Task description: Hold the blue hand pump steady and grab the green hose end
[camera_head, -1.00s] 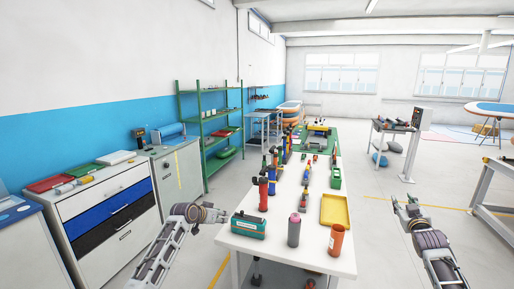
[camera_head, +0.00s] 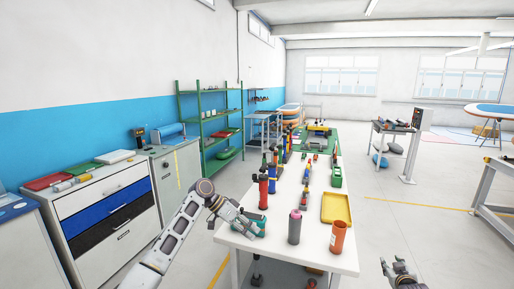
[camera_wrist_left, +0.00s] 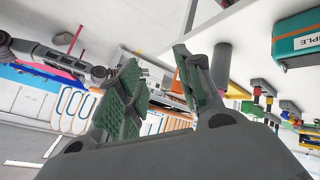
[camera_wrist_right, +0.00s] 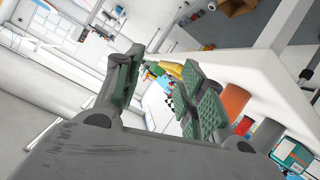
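A blue pump (camera_head: 272,180) stands upright in the row along the table's left edge, just behind a red pump (camera_head: 263,194). I cannot make out a green hose end. My left gripper (camera_head: 256,228) is over the table's near left corner, in front of the pumps and partly covering a teal case (camera_head: 262,217). It is open and empty in the left wrist view (camera_wrist_left: 155,65). My right gripper (camera_head: 386,264) is low, right of the table and away from the pumps. It is open and empty in the right wrist view (camera_wrist_right: 163,68).
A pink-capped grey bottle (camera_head: 295,228) and an orange cup (camera_head: 338,238) stand at the near end of the white table (camera_head: 312,254). A yellow tray (camera_head: 336,209) lies behind them. Drawer cabinets (camera_head: 110,215) stand at the left. The floor right of the table is open.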

